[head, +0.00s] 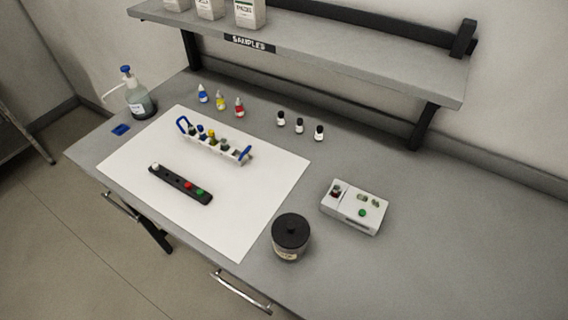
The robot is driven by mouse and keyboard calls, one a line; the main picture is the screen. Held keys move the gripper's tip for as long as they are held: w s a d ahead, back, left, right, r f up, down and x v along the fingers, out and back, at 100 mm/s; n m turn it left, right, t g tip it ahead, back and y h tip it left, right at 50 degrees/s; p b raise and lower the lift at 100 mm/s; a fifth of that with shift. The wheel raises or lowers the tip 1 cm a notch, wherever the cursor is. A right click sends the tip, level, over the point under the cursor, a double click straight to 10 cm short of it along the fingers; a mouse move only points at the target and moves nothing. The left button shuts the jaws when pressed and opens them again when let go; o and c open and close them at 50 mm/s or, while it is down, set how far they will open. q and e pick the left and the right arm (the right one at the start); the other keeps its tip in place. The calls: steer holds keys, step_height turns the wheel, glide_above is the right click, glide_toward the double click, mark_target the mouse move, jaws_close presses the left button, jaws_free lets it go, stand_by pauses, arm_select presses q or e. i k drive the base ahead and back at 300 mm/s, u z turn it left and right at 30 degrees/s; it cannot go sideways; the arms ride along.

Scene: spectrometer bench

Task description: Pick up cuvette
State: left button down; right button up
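A white rack (214,147) with blue end handles stands on the white mat (245,235). Several small vessels stand in it, some with dark, blue or yellow tops; they are too small to tell which is a cuvette. A small white instrument (353,214) with a green button stands on the bench at the right. A dark round piece is at its top left, and small greenish parts are at its top right. Neither of my grippers is in view.
A black strip (180,184) with white, red and green spots lies on the mat. A black-lidded jar (290,238) stands near the front edge. Dropper bottles (221,101), black-capped vials (299,126) and a wash bottle (138,99) stand behind. A shelf (330,56) overhangs the back; the right bench is clear.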

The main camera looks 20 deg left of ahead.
mark_target(335, 193)
steer(key=k, duration=1.1)
steer(key=u, duration=0.8)
steer(key=i, duration=1.05)
steer(key=z, duration=0.75)
